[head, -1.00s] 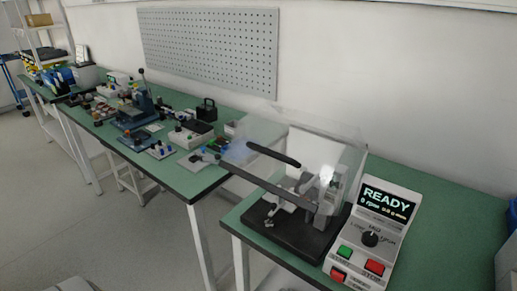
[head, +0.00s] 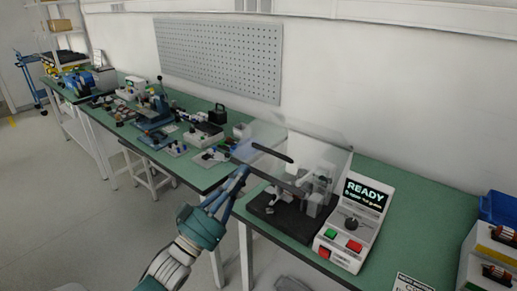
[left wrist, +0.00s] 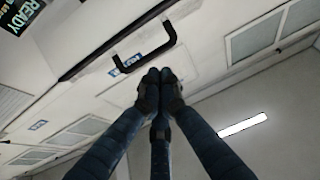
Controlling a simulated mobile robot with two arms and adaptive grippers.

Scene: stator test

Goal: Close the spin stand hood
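The spin stand (head: 285,220) has a black base on the green bench, with its clear hood (head: 325,150) swung up and open. A black handle (head: 272,152) sits on the hood, and a dark bar runs along the hood's edge below it. My left gripper (head: 243,171) reaches up from below, its fingertips close to the left end of that bar. In the left wrist view the fingertips (left wrist: 160,78) are together with nothing visible between them. The black handle (left wrist: 148,48) shows just beyond them, not gripped. I cannot tell whether the fingertips touch the hood. My right gripper is out of view.
A control box (head: 350,222) with a READY display and red and green buttons stands right of the stand. Blue bin (head: 500,208) and parts sit at the far right. Another bench (head: 200,170) with tools extends left, beyond a gap. Bench space behind the control box is clear.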

